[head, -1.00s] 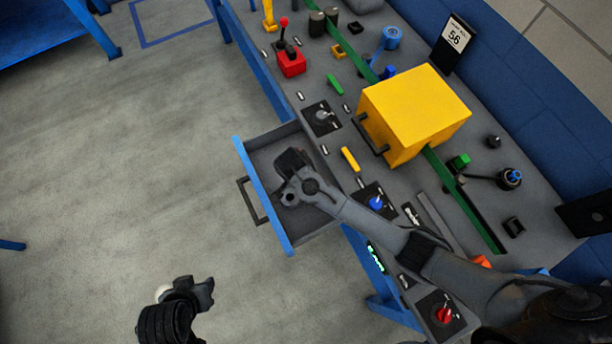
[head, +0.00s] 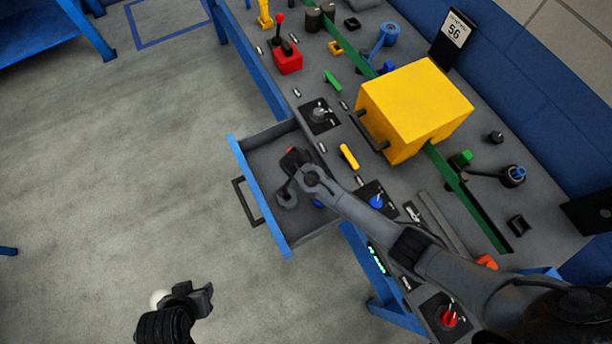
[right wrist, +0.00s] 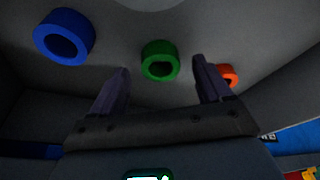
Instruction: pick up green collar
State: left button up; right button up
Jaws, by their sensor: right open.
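The green collar (right wrist: 159,62) is a short ring on the grey drawer floor, seen in the right wrist view. My right gripper (right wrist: 161,72) is open and empty, with one finger to each side of the collar in that view; I see no contact. A blue ring (right wrist: 64,37) lies to the left and an orange ring (right wrist: 229,75) to the right, partly behind the right finger. In the head view my right gripper (head: 293,162) is down in the open drawer, and the green collar is hidden there. My left gripper (head: 190,298) is over the floor, away from the bench.
The open drawer has a blue front (head: 258,198) and low walls around my right gripper. Above it, the bench top holds a yellow box (head: 415,105), a yellow handle (head: 349,157) and a blue knob (head: 376,201). The floor left of the drawer is clear.

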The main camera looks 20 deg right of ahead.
jog(key=shift+w+d+f, duration=0.1)
jog(key=shift+w+f, duration=0.05)
jog(key=shift+f, duration=0.55)
jog(key=shift+c, duration=1.1)
jog(key=c, duration=0.9)
jog(key=shift+r, duration=0.15)
